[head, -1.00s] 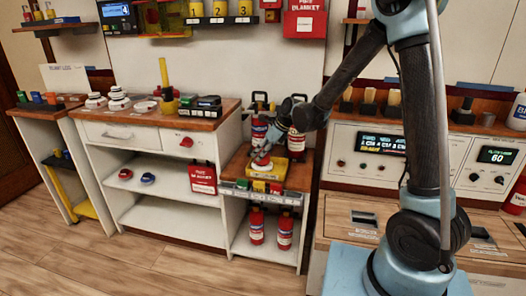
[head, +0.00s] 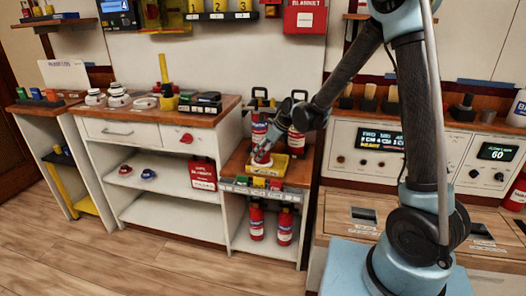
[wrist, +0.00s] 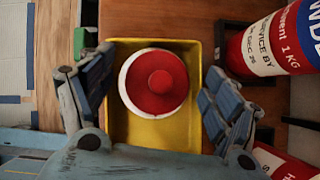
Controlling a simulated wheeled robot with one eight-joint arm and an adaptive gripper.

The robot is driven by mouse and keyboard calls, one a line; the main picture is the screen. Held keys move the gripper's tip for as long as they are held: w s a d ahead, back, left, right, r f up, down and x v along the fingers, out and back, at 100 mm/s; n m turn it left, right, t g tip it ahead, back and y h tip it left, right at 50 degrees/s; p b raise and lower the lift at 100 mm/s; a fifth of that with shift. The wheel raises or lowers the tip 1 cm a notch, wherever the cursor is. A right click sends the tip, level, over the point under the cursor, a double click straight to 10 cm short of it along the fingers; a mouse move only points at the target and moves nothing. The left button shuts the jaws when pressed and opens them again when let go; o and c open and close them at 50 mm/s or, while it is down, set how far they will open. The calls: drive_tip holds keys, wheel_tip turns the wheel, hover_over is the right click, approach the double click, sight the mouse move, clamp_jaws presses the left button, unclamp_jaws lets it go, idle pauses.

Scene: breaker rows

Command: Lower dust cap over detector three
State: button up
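A round red dust cap (wrist: 158,82) with a raised centre knob lies in a shallow yellow tray (wrist: 155,131), with a white rim showing around it. It also shows in the head view (head: 262,159), on the low wooden counter. My gripper (wrist: 157,70) is open, one finger on each side of the cap, with gaps between. In the head view my gripper (head: 262,145) points down at the tray. White detectors (head: 117,94) stand on the left wooden counter; I cannot tell which is detector three.
A row of coloured blocks (head: 258,184) is at the counter's front. A red fire blanket box (head: 203,173) hangs beside it.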

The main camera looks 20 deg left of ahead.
drive_tip(key=v, duration=1.2)
idle(0.3)
drive_tip(key=shift+w+d, duration=0.1)
drive_tip(key=s+d+r+n+t+h, duration=0.15)
drive_tip(key=d+n, duration=0.25)
drive_tip(key=d, duration=0.9)
drive_tip(key=s+d+r+n+h, duration=0.15)
drive_tip(key=d+n, duration=0.25)
drive_tip(key=d, duration=0.9)
drive_tip(key=s+d+f+n+h, duration=0.1)
drive_tip(key=s+d+f+n, duration=0.3)
drive_tip(key=s+d, duration=0.5)
drive_tip(key=s+d+f+n+h, duration=0.2)
drive_tip(key=s+d+n, duration=0.5)
drive_tip(key=d, duration=0.5)
drive_tip(key=shift+s+f+h, duration=0.3)
drive_tip(key=shift+s+f, duration=0.55)
drive_tip(key=shift+f, duration=0.05)
